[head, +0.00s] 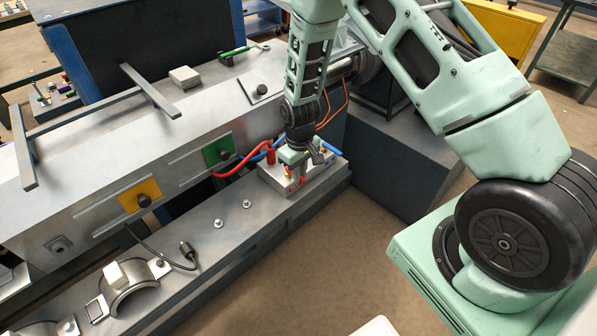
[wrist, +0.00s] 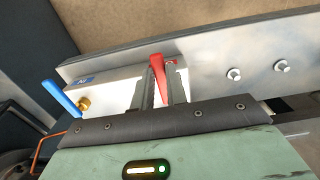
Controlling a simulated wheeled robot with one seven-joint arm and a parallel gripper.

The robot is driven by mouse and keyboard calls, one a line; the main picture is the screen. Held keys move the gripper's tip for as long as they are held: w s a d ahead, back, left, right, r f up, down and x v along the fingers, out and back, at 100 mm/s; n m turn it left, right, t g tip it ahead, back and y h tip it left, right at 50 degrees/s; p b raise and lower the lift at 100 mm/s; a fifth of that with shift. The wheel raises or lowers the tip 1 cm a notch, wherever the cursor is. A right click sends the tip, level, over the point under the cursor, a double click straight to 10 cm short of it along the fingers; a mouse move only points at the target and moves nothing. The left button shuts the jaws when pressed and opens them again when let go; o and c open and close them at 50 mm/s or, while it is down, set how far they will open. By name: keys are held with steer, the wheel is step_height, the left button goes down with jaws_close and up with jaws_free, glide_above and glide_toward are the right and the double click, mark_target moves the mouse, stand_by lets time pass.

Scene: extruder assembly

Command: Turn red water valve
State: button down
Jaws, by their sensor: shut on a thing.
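The red valve handle (wrist: 157,72) stands between the two fingers of my gripper (wrist: 161,88) in the wrist view. The fingers are shut on it, and its upper end shows beyond them. In the head view my gripper (head: 295,163) points down at the metal valve block (head: 272,176) on the ledge, and mostly hides the red handle. A blue valve handle (wrist: 62,98) with a brass fitting (wrist: 83,103) sits left of the gripper in the wrist view. The blue handle also shows at the block's right end in the head view (head: 331,149).
Red (head: 243,171) and blue (head: 262,151) hoses run behind the block. Two bolts (head: 246,204) stand on the ledge to its left. A black cable (head: 160,253) and a clamp (head: 128,285) lie farther left. Open floor (head: 330,250) lies in front.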

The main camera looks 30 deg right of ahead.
steer(key=shift+w, duration=0.1)
steer(key=c, duration=1.4)
jaws_free()
step_height(320, 180, up, 18)
steer(key=b, duration=0.1)
steer(key=shift+f, duration=0.25)
steer(key=s+a+r+n+y, duration=0.1)
steer(key=s+a+r, duration=0.2)
steer(key=s+a, duration=0.3)
steer(key=s+a+r+n, duration=0.1)
steer(key=s+a+r, duration=0.3)
steer(key=s+a, duration=0.2)
steer(key=s+a+r+n, duration=0.2)
steer(key=s+a, duration=0.2)
steer(key=s, duration=1.2)
steer(key=shift+n, duration=0.3)
